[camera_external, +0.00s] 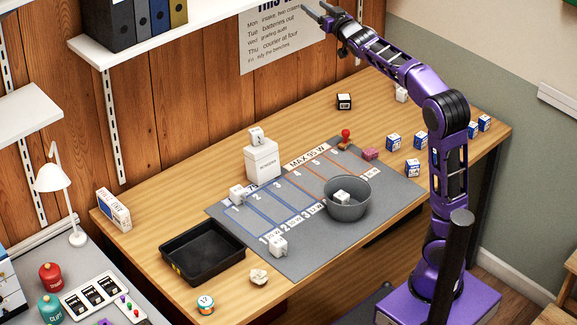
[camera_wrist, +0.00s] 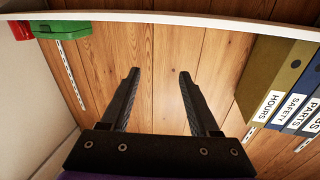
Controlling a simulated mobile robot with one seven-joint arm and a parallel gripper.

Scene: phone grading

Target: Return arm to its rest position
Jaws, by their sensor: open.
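My purple arm (camera_external: 428,95) stands at the right front of the bench and reaches up and back to the left. My gripper (camera_external: 318,12) is high above the bench, in front of the sign on the wood wall. In the wrist view my gripper (camera_wrist: 158,75) has its two black fingers well apart with nothing between them. Behind the fingers are wood wall boards and the underside edge of a white shelf.
The bench carries a grey mat (camera_external: 292,248), a grey bowl (camera_external: 347,208) with a white block inside, a black tray (camera_external: 202,272) and several small boxes. Binders (camera_external: 140,22) stand on a shelf (camera_external: 205,35) at upper left. Binders (camera_wrist: 270,80) also show at right in the wrist view.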

